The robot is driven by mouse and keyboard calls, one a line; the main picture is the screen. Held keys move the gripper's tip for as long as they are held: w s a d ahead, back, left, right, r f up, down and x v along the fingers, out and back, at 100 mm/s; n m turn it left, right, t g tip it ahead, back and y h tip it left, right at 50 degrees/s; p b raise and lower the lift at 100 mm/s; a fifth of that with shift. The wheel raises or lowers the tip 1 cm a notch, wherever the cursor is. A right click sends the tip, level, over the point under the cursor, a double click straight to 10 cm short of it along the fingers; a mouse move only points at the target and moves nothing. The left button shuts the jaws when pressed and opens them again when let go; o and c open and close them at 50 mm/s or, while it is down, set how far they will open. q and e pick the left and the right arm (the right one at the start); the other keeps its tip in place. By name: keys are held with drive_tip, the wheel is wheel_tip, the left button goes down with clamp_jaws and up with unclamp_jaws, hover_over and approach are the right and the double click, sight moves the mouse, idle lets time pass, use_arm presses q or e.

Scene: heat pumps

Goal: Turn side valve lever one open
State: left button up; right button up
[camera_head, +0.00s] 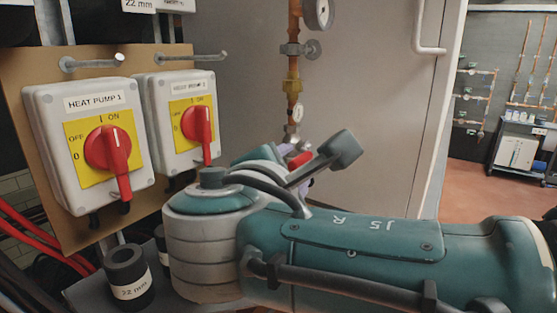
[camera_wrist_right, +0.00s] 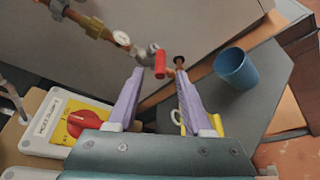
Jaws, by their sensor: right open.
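A red valve lever (camera_wrist_right: 160,63) sits on a copper pipe with brass fittings in the right wrist view. It also shows as a red piece (camera_head: 299,160) in the head view, partly hidden by my right arm. My right gripper (camera_wrist_right: 159,76) is open, its purple fingers on either side of the lever's line. The lever shows between the fingertips; I cannot tell if it lies between them in depth, and no grip shows. In the head view the right gripper (camera_head: 297,170) is mostly hidden behind my wrist. My left gripper is not in view.
Two switch boxes, heat pump 1 (camera_head: 72,165) and heat pump 2 (camera_head: 168,140), with red rotary handles stand at left. A blue cup (camera_wrist_right: 236,68) stands on a grey surface. A black 22 mm cylinder (camera_head: 128,275) is at lower left.

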sight(298, 166)
drive_tip(key=b+x, duration=0.1)
drive_tip(key=x, duration=0.4)
drive_tip(key=shift+f+b, duration=0.25)
drive_tip(key=shift+b, duration=0.15)
drive_tip(key=shift+b+x, duration=0.5)
drive_tip(key=shift+x, duration=0.3)
drive_tip(key=shift+r, duration=0.2)
clamp_jaws()
drive_tip(key=shift+f, duration=0.1)
